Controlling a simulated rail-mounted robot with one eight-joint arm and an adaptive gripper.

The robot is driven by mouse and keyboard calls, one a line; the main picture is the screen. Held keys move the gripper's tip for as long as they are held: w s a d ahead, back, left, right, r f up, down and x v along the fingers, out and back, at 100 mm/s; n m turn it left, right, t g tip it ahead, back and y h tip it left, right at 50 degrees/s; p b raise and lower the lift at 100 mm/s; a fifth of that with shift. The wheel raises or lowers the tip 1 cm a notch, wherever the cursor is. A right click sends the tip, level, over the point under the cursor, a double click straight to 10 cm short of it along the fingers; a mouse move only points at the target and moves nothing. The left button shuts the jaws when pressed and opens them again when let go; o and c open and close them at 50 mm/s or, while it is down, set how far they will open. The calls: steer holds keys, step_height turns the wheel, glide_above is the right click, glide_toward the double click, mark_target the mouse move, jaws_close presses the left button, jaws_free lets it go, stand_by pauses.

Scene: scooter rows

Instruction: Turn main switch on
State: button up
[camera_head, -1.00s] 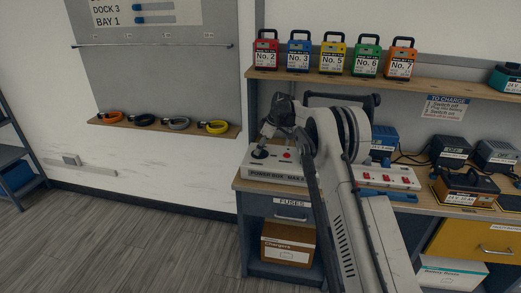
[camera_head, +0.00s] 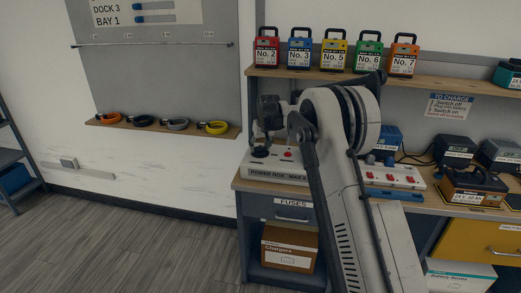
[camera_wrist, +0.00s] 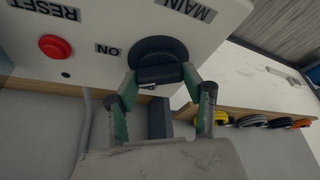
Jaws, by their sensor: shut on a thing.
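The main switch is a round black knob (camera_wrist: 158,52) with a raised grip bar, on a white panel under an upside-down MAIN label (camera_wrist: 188,8). An ON label (camera_wrist: 107,50) is beside it on the left in the wrist view. My gripper (camera_wrist: 160,74) has one finger at each end of the bar and is shut on the knob. In the head view my gripper (camera_head: 261,142) is over the power box (camera_head: 277,175), at its left part, and partly hides the knob (camera_head: 260,153). I cannot tell exactly where the knob points.
A red reset button (camera_wrist: 54,46) is close to the knob. A power strip with red switches (camera_head: 395,177) and chargers (camera_head: 452,150) are to the right on the bench. A shelf (camera_head: 340,78) with several coloured, numbered packs is above. The floor (camera_head: 120,235) at left is clear.

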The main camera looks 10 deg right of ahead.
steer(key=m+h+b, duration=0.1)
steer(key=m+h, duration=0.1)
steer(key=m, duration=0.3)
steer(key=shift+a+m, duration=0.15)
steer(key=shift+m, duration=0.25)
stand_by(0.4)
steer(key=o, duration=1.1)
steer(key=v, duration=1.2)
steer(key=shift+w+a, duration=0.2)
steer(key=shift+w, duration=0.05)
steer(key=shift+r, duration=0.1)
